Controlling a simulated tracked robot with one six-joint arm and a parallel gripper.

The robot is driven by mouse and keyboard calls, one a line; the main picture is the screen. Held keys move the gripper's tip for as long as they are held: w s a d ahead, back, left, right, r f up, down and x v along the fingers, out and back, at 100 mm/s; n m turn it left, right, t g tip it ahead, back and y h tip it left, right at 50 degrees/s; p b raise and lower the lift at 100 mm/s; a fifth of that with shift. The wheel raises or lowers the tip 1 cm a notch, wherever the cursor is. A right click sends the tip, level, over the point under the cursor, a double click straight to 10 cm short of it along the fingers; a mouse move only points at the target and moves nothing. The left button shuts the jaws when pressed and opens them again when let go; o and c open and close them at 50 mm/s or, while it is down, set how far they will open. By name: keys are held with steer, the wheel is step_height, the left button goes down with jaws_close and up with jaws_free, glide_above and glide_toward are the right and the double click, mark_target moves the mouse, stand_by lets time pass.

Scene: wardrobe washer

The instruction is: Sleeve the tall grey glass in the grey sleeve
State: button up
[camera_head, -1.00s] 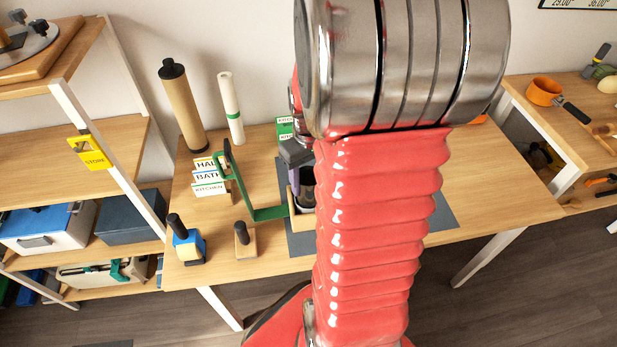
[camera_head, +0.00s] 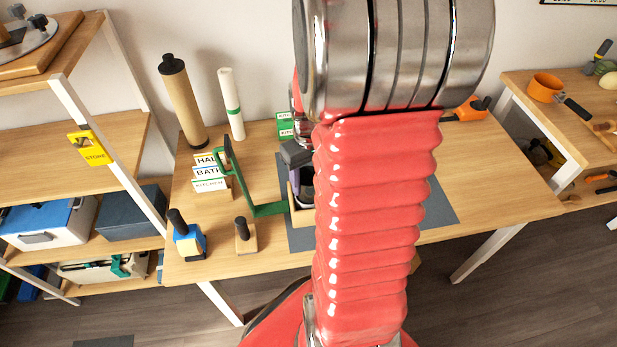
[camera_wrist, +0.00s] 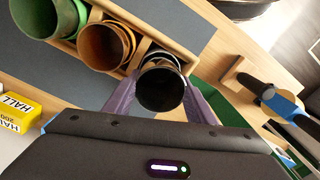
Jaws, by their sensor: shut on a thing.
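My gripper (camera_wrist: 160,98) is shut on a dark, round-mouthed tall grey glass (camera_wrist: 160,90), with a purple finger on each side of it. The glass is at the right end of a wooden rack (camera_wrist: 138,48), at the compartment that seems to hold the grey sleeve (camera_wrist: 160,60). The glass overlaps that sleeve, and I cannot tell how deep it sits. In the head view my gripper (camera_head: 299,168) is over the rack (camera_head: 293,204), partly hidden behind my red arm.
A green sleeve (camera_wrist: 62,16) and an orange sleeve (camera_wrist: 102,46) fill the rack's other compartments. A green bracket (camera_head: 268,210) stands close to the rack's left. Label cards (camera_head: 210,172) and a wooden block with a dark handle (camera_head: 244,238) are further left.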

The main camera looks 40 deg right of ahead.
steer(key=shift+f, duration=1.5)
steer(key=o, duration=1.3)
step_height(320, 180, up, 14)
steer(key=shift+d+f, duration=0.1)
steer(key=shift+f, duration=0.1)
stand_by(1.1)
